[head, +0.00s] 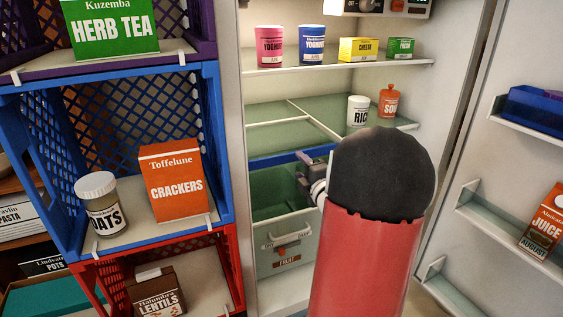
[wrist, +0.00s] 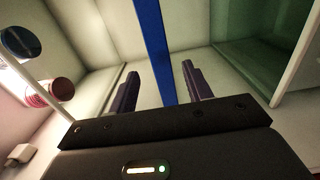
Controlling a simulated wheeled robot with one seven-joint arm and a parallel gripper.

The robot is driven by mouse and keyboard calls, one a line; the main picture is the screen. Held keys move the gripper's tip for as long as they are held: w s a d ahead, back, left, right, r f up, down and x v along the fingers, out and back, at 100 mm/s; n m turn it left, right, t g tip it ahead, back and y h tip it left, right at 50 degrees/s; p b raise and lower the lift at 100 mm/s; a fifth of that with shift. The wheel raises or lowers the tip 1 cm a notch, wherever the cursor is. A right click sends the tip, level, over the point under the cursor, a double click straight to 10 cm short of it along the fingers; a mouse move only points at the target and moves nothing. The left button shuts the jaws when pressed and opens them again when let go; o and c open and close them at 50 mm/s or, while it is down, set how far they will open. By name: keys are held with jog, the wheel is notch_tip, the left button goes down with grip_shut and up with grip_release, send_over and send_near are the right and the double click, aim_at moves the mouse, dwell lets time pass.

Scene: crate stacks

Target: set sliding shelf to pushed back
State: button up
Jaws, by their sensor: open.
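The sliding shelf is a pale green glass panel (head: 277,137) in the fridge, with a blue front edge (head: 278,159) running across above the drawer. My gripper (head: 305,175) is at this blue edge, partly hidden in the head view by my own arm. In the wrist view my gripper (wrist: 161,85) is open, one finger on either side of the blue edge (wrist: 153,45), which passes between them in the picture. Gaps show on both sides, and I see no finger touching it. The right end of the blue edge is hidden in the head view.
A white tub (head: 358,111) and an orange bottle (head: 388,101) stand on glass at the shelf level, right. A green drawer (head: 285,258) is below. Yoghurt tubs (head: 312,45) stand on the shelf above. The open fridge door (head: 505,160) is right; stacked crates (head: 222,150) are left.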

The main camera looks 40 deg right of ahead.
aim_at(293, 158)
jog(key=x, duration=0.6)
jog(key=shift+w+d+p, duration=0.2)
jog(key=shift+w+p, duration=0.15)
jog(key=shift+p, duration=0.05)
grip_shut()
